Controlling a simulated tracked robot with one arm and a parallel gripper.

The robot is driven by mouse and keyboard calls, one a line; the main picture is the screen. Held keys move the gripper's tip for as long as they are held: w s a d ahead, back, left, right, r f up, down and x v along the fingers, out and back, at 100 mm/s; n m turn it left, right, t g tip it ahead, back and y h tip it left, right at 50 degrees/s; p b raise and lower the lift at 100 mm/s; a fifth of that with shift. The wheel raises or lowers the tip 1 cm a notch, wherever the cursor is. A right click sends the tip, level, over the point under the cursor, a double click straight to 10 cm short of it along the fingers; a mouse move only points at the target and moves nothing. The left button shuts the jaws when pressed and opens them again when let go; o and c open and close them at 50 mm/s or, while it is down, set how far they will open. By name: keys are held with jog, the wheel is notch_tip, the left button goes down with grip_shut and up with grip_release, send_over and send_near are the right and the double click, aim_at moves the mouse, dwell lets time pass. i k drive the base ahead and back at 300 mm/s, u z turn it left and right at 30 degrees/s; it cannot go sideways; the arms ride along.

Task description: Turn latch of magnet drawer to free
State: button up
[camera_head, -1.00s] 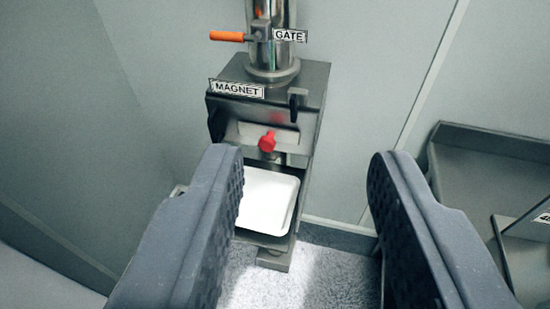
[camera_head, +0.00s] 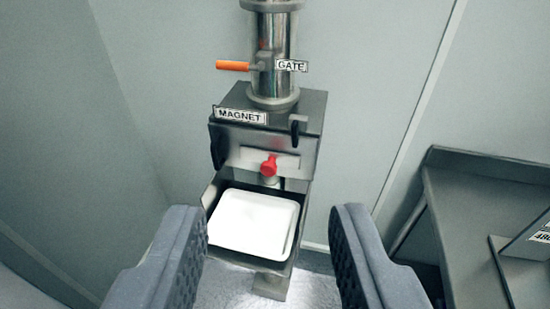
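The magnet drawer housing (camera_head: 262,136) is a grey metal box under a vertical pipe, with a "MAGNET" label (camera_head: 240,115) on its upper front edge. Two small black latch-like pieces sit on it, one at the right front edge (camera_head: 295,129) and one at the left side (camera_head: 218,147). A red knob (camera_head: 269,166) sticks out of the light front plate between them. My gripper (camera_head: 272,225) is open and empty, its dark padded fingers wide apart in the lower part of the view. It is nearer the camera than the housing and appears not to touch it.
A white tray (camera_head: 252,222) sits in an open metal holder below the housing. An orange gate handle (camera_head: 232,66) sticks out left from the pipe (camera_head: 273,45), beside a "GATE" label (camera_head: 291,66). A metal bench (camera_head: 470,215) stands at the right. Pale walls stand behind.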

aim_at(294, 129)
jog(key=k, duration=1)
jog(key=u, duration=0.6)
jog(key=i, duration=1.65)
jog(key=z, duration=0.55)
